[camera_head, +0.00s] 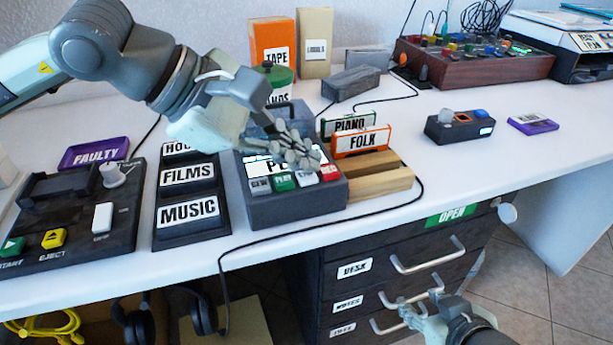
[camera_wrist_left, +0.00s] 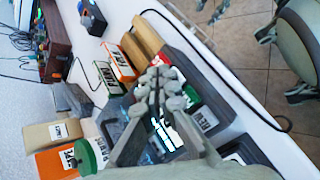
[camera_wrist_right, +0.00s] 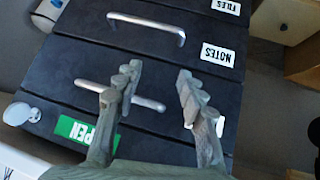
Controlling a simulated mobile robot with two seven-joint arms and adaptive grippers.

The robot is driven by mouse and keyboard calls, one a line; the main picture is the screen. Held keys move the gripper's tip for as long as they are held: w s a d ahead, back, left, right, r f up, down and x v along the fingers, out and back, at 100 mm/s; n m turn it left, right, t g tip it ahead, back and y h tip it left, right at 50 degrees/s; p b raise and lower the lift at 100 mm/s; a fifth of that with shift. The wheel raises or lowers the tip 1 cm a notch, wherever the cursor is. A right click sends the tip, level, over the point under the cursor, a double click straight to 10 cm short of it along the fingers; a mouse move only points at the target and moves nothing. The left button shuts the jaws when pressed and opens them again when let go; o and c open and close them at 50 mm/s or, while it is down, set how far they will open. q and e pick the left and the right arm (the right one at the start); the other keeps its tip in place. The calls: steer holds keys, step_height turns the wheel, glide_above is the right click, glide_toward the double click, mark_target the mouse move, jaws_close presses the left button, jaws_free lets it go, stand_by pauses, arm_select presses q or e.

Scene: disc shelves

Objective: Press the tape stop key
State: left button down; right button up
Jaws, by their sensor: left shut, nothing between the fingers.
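The dark grey tape player (camera_head: 297,207) stands on the white table, with a row of small keys on its front edge. A green key (camera_head: 284,182) and a red key (camera_head: 329,173) show in the row; the label of a stop key cannot be read. My left gripper (camera_head: 306,155) is shut and empty over the player, its fingertips close above the keys and hiding part of its top. In the left wrist view the fingertips (camera_wrist_left: 164,82) are together near the red key (camera_wrist_left: 163,74); contact cannot be told. My right gripper (camera_wrist_right: 158,78) is open and empty before the drawers.
A FILMS and MUSIC rack (camera_head: 190,235) and a deck with an EJECT key (camera_head: 75,230) are left. A black cable runs along the front edge.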

mark_target(300, 176)
arm_select(q)
steer(key=shift+f+b, duration=0.4)
steer(key=shift+b, duration=0.25)
stand_by(0.8)
steer(key=shift+r, duration=0.85)
steer(key=shift+p, duration=0.3)
steer(key=shift+r+p, duration=1.05)
steer(key=shift+r, duration=1.45)
